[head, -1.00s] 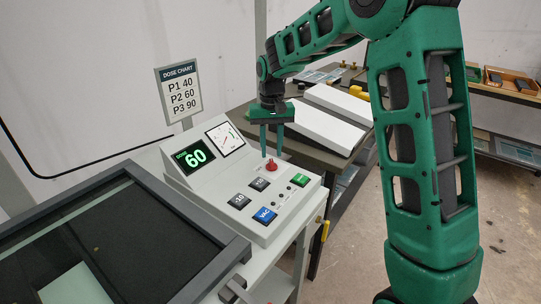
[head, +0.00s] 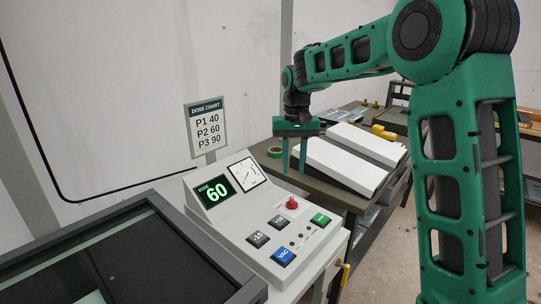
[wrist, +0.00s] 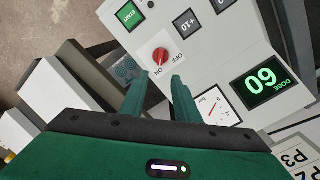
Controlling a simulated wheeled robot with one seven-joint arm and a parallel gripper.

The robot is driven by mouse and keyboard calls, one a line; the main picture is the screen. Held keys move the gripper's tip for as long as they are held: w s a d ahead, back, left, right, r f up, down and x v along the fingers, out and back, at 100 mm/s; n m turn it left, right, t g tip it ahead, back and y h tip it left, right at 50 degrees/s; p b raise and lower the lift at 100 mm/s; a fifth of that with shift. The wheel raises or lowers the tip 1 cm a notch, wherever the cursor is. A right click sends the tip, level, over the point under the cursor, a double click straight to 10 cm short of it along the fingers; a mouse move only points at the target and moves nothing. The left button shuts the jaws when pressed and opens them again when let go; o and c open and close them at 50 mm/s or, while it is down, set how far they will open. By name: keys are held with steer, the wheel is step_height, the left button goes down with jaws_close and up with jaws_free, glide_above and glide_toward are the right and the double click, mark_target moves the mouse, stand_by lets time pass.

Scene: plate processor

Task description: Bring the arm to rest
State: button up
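My gripper (head: 294,170) hangs fingers-down above the back right of the grey control panel (head: 222,222). It is open with nothing between its fingers; the gap also shows in the wrist view (wrist: 161,76). The red knob (head: 292,203) is below the fingertips and apart from them. In the wrist view the knob (wrist: 160,56) has ON and OFF marks, and its white pointer seems to face ON. The green dose display (head: 214,191) reads 60, beside a round gauge (head: 249,173).
The panel also has a blue VAC button (head: 284,257), a green button (head: 320,220) and dark step buttons. A dark-framed glass unit (head: 110,265) lies at the left. A dose chart (head: 206,124) stands behind. White sloped blocks (head: 340,168) sit on the bench behind my gripper.

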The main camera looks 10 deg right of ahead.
steer(key=s+d+r+m, duration=0.2)
steer(key=s+d, duration=1.2)
steer(key=s, duration=0.5)
steer(key=s+d+f+m, duration=0.1)
steer(key=s+d+f, duration=0.1)
steer(key=s, duration=0.9)
steer(key=s+d+f+m, duration=0.1)
steer(key=s+f, duration=0.3)
steer(key=s, duration=0.6)
steer(key=shift+s+d+f, duration=0.2)
steer(key=shift+s+d, duration=0.2)
steer(key=shift+w+f, duration=0.25)
steer(key=shift+w, duration=0.4)
